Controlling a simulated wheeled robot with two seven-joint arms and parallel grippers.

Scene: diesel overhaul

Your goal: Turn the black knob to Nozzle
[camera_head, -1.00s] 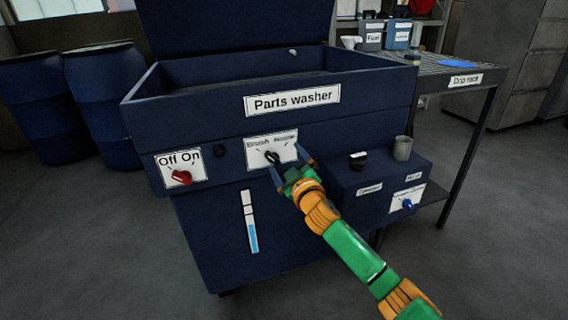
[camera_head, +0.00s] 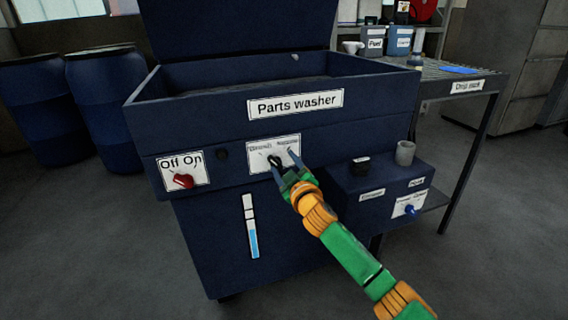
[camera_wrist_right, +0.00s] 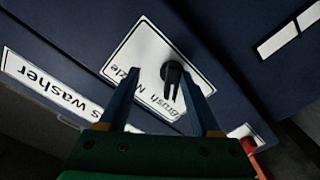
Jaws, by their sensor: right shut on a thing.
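The black knob (camera_head: 274,160) sits on a white plate (camera_head: 262,158) on the front of the dark blue parts washer. The plate carries the words Brush on the left and Nozzle on the right. In the right wrist view the knob (camera_wrist_right: 172,74) lies between my fingertips, and its bar points toward the Brush side. My right gripper (camera_head: 283,159) is at the plate, shut on the knob; its fingers also show in the wrist view (camera_wrist_right: 161,72). The fingers partly cover the plate. My left gripper is not in view.
A red knob (camera_head: 183,181) on the Off/On plate is to the left. A box with a grey cup (camera_head: 405,153) and a blue knob (camera_head: 411,210) juts out to the right. A drip rack (camera_head: 440,70) and blue barrels (camera_head: 105,105) stand farther off.

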